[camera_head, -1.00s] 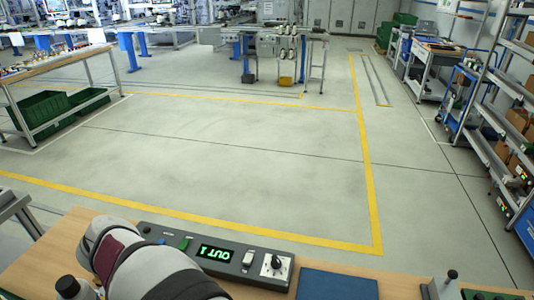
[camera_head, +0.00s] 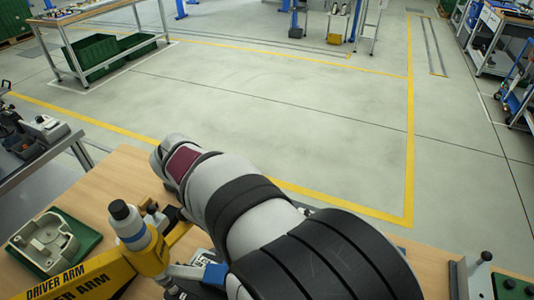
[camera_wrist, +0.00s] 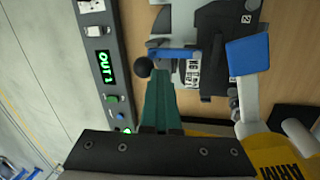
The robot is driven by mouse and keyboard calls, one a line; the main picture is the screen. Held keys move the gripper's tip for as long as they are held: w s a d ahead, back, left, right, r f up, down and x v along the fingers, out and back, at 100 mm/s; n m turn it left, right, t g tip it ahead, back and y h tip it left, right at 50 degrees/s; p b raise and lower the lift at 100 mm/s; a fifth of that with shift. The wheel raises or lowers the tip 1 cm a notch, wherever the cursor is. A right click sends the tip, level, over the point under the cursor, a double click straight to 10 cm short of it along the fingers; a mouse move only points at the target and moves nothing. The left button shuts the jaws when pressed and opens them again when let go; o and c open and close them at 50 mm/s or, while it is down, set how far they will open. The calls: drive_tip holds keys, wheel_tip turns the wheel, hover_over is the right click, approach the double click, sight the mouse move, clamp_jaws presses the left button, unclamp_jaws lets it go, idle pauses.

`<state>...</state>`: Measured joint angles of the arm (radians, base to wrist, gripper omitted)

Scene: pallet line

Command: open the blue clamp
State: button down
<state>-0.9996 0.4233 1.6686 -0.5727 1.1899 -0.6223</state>
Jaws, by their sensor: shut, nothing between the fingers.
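In the wrist view a clamp with a narrow blue bar (camera_wrist: 175,53) and a black ball knob (camera_wrist: 143,67) stands over a grey fixture. The bar lies roughly level in the picture, just beyond my fingertips. My gripper (camera_wrist: 160,78) is shut and empty, its green fingers pointing at the bar and knob; I cannot tell whether they touch. A wider blue block (camera_wrist: 248,55) sits on a grey link to the right; a similar blue block shows in the head view (camera_head: 215,273). In the head view my arm hides the narrow bar and my fingertips.
A yellow driver arm (camera_head: 75,283) reaches across the wooden bench (camera_head: 120,185) at lower left, close to my wrist. A grey casting (camera_head: 42,245) sits in a green tray (camera_head: 85,238). In the wrist view, a control box (camera_wrist: 108,80) reading OUT 1 stands left of my fingers.

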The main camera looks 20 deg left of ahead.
drive_tip(key=shift+w+d+f+g, duration=0.1)
drive_tip(key=shift+w+f+g, duration=0.45)
drive_tip(key=shift+w+f, duration=1.5)
drive_tip(key=shift+w+a+f+g, duration=0.1)
drive_tip(key=shift+w+f+g, duration=0.55)
drive_tip(key=shift+w, duration=2.85)
drive_tip(key=shift+w+d+f+g, duration=0.1)
drive_tip(key=shift+w+f+g, duration=0.4)
drive_tip(key=shift+w+f, duration=1.6)
drive_tip(key=shift+w+r, duration=0.65)
drive_tip(key=shift+r, duration=0.1)
